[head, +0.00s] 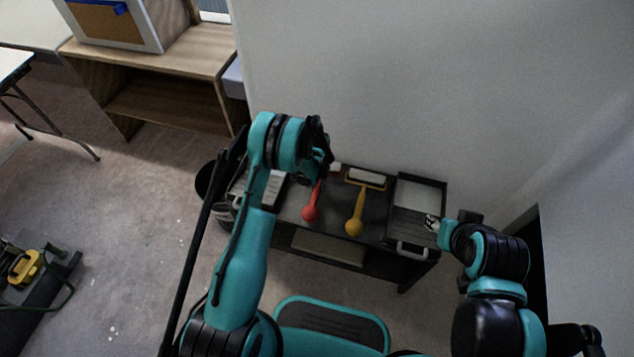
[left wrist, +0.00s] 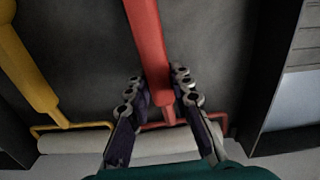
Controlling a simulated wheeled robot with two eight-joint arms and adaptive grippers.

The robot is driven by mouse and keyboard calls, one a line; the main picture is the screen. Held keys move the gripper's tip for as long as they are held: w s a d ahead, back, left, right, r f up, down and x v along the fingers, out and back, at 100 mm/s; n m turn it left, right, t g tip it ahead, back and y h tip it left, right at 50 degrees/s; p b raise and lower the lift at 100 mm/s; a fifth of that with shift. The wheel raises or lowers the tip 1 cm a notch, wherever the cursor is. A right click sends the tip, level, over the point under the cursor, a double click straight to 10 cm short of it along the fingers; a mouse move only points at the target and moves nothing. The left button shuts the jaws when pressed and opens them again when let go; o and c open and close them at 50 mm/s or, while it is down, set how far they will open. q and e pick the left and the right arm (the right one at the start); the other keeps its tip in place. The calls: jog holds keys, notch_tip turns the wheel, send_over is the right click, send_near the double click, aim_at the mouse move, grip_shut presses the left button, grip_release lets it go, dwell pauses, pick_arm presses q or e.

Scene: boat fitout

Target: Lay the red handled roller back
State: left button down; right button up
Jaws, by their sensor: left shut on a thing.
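The red handled roller (head: 311,206) is at the dark cart top (head: 290,212), its red handle toward me and its head mostly hidden behind my left gripper (head: 324,165). In the left wrist view the red handle (left wrist: 149,45) runs between the two fingers of my left gripper (left wrist: 158,100), which is shut on it near the wire frame. A pale roller sleeve (left wrist: 165,140) lies across beyond the fingers. I cannot tell whether the roller touches the cart top. My right gripper (head: 434,223) is near the cart's right tray; its finger state is unclear.
A yellow handled roller (head: 356,212) lies on the cart right of the red one. A paint tray (head: 420,192) is at the cart's right end, another light tray (head: 267,187) at the left. A wall stands close behind.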

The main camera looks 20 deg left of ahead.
pick_arm(q)
jog(key=shift+f, duration=0.25)
jog(key=c, duration=1.3)
grip_release()
notch_tip(320, 180, up, 12)
jog(key=shift+r, duration=0.1)
